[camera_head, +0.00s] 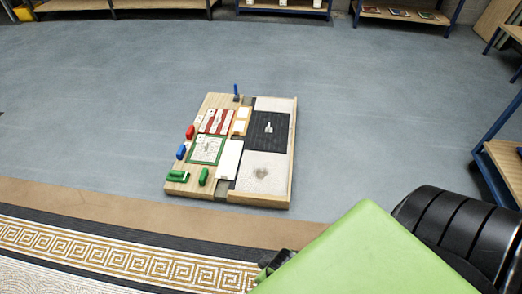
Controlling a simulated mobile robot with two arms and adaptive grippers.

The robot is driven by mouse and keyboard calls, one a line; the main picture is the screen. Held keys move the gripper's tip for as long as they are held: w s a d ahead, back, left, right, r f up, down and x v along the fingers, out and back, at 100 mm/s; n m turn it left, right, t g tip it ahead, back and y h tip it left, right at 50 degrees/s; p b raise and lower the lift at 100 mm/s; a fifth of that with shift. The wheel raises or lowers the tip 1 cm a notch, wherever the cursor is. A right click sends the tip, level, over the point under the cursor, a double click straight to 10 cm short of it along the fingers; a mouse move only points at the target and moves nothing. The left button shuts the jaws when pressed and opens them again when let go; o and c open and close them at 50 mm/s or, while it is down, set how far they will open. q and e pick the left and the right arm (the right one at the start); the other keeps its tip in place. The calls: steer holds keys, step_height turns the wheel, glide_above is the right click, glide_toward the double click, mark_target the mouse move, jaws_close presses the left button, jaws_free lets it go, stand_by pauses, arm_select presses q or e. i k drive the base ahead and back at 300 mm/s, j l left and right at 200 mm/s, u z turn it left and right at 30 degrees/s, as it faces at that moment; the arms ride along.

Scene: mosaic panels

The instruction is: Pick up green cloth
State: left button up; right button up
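A flat, bright green sheet (362,255) with straight edges fills the bottom right, very close to the camera. It looks smooth and stiff; I cannot tell whether it is cloth. A black ribbed part (465,228), which looks like my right arm, is behind it at the right. A small dark part (275,263) shows at the sheet's left corner; I cannot tell whether it is a fingertip. The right gripper's fingers are hidden or cut off, so its grip does not show. My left gripper is not in view.
A wooden board (284,185) with panels and small coloured blocks lies on the grey floor (380,110). A mosaic border (110,250) runs along the bottom left. Blue-framed shelves (500,160) stand at the right and back. The floor around the board is clear.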

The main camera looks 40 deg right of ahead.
mark_target(177, 175)
steer(key=i+l, duration=0.15)
steer(key=i, duration=0.3)
steer(key=i+l+u, duration=0.1)
steer(key=i, duration=0.3)
